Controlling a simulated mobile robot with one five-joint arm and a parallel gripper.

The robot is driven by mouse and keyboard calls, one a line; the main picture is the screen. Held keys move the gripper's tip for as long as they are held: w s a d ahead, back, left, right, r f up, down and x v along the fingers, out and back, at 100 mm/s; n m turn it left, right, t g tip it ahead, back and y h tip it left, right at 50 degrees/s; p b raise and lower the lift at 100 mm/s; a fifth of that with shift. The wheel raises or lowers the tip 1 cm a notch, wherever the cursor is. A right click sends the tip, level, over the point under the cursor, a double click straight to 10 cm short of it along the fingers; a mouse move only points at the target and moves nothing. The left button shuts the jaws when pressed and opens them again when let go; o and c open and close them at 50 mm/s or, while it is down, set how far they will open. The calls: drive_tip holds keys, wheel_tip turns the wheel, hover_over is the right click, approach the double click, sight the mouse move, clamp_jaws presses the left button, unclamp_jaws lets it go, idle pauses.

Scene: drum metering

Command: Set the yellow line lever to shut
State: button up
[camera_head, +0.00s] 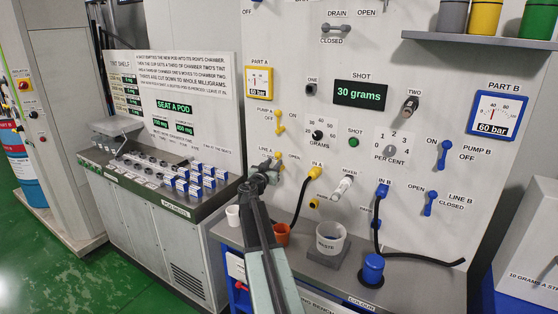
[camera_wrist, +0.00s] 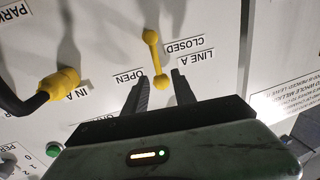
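The yellow line lever (camera_wrist: 154,58) is mounted on the white panel beside the LINE A, OPEN and CLOSED labels, which appear upside down in the wrist view. One rounded end lies near the CLOSED label, the other between the LINE A and OPEN labels. My gripper (camera_wrist: 161,78) is open, one finger on each side of the lever's nearer end. I see gaps on both sides and cannot tell whether the fingertips touch the panel.
A yellow hose plug (camera_wrist: 60,82) at IN A is left of my gripper in the wrist view. The yellow pump lever (camera_head: 279,123) is above.

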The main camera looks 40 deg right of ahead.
sight(278, 158)
drive_tip(key=x, duration=0.5)
drive_tip(key=shift+w+d, duration=0.1)
drive_tip(key=shift+d, duration=0.1)
clamp_jaws()
drive_tip(key=shift+a, duration=0.1)
idle(0.9)
